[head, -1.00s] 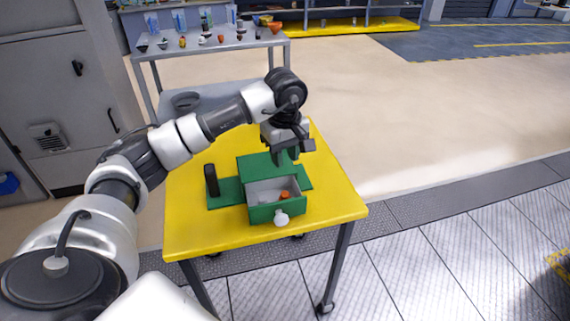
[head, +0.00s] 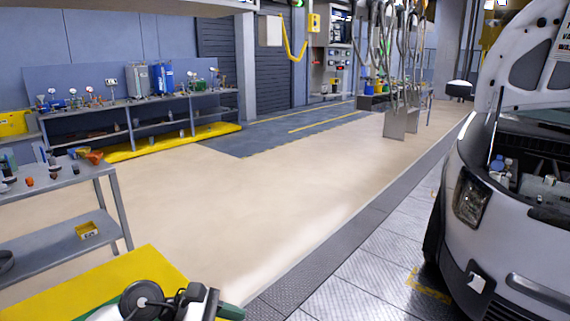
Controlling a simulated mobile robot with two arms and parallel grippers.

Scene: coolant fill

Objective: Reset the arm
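My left arm's wrist and part of my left gripper (head: 197,301) show at the bottom edge of the head view, over the yellow table (head: 140,266). The fingertips are not clearly visible, so I cannot tell whether this gripper is open or shut. A small part of a green thing (head: 231,312) shows beside the gripper; the rest is hidden or out of frame. My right gripper is not in view.
A white vehicle (head: 520,215) with its hood raised stands at the right. A grey shelf table (head: 60,195) with small items is at the left. A workbench (head: 140,105) stands at the back left. The beige floor (head: 230,210) in the middle is clear.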

